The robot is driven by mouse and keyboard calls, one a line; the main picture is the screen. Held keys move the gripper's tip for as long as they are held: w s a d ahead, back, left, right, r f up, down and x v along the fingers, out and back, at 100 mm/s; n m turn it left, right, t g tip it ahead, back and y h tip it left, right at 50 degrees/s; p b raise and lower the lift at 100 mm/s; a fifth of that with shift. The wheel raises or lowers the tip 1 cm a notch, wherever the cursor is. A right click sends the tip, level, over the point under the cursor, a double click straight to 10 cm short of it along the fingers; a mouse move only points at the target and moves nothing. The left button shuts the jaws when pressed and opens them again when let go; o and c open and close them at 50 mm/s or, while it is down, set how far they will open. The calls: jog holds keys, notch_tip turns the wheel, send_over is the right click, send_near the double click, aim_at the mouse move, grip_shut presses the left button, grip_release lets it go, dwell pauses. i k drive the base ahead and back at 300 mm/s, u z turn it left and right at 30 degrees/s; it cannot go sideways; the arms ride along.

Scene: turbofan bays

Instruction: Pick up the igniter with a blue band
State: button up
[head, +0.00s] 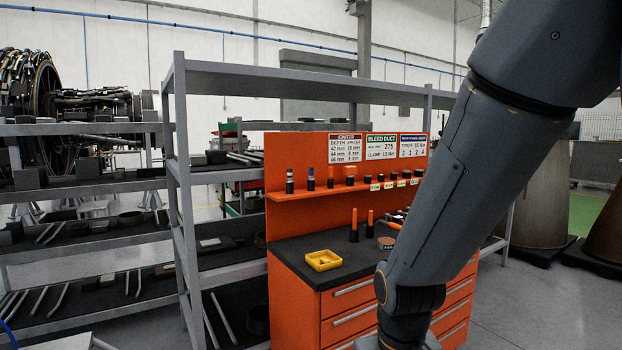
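A small upright igniter with a blue band (311,179) stands on the orange ledge (320,191) of the tool cabinet's back panel, near its left end. A similar dark igniter with a pale upper part (290,182) stands just left of it. An orange and dark piece (330,178) stands just right of it. Their fine details are too small to tell. My arm crosses the right side of the view, in front of the cabinet and well right of the igniter. My gripper is not in view.
The orange cabinet (293,303) has a dark top with a yellow tray (323,261) and orange-handled tools (354,226). More small parts line the ledge to the right. Grey shelving (187,220) stands close on the left. The space before the ledge's left end looks clear.

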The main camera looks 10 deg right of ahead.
aim_at(311, 169)
jog(key=k, duration=0.65)
jog(key=z, duration=0.65)
jog(key=i, duration=1.55)
jog(key=u, duration=0.45)
jog(key=i, duration=0.75)
jog(key=u, duration=0.6)
